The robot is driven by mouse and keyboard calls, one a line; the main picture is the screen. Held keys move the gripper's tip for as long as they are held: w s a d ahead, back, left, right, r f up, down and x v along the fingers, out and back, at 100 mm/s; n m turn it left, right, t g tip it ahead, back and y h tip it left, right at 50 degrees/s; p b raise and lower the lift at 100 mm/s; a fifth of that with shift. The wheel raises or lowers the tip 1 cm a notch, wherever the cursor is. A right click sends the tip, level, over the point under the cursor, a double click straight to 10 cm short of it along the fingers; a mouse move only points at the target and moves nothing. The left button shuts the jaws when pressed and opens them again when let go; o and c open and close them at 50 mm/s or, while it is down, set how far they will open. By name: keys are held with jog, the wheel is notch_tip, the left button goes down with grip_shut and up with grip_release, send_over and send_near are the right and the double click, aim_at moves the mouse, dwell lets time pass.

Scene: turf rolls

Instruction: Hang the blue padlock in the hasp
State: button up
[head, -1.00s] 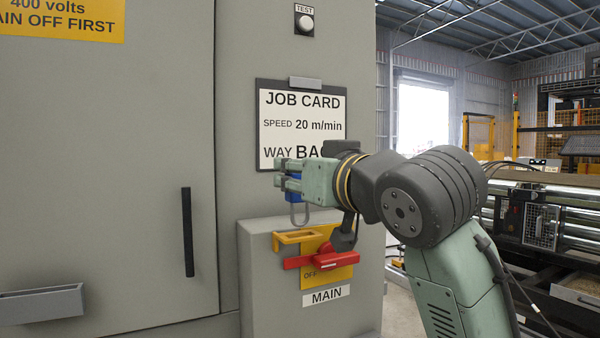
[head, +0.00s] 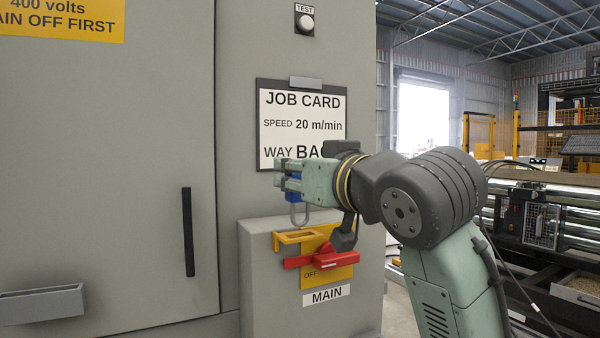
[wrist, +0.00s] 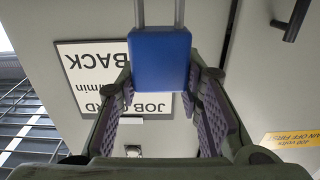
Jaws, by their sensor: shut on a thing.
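The blue padlock (head: 293,195) is in my gripper (head: 287,177), with its grey shackle hanging down, in the head view. In the wrist view the blue body (wrist: 160,62) sits between the two finger pads, and the shackle runs out of the top of the picture. The yellow hasp (head: 293,237) sticks out to the left of the red switch handle (head: 322,259). The shackle's lower end is a little above the hasp and appears apart from it. My gripper hides part of the padlock body.
The switch box (head: 262,285) is labelled MAIN, and the handle points at OFF. A job card (head: 300,122) hangs behind my gripper. A black door handle (head: 187,232) and a grey tray (head: 42,303) are on the cabinet at left.

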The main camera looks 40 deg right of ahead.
aim_at(301, 206)
jog(key=shift+f+b, duration=1.9)
jog(key=shift+f, duration=0.6)
jog(key=o, duration=1.3)
jog(key=shift+s, duration=0.1)
jog(key=v, duration=1.2)
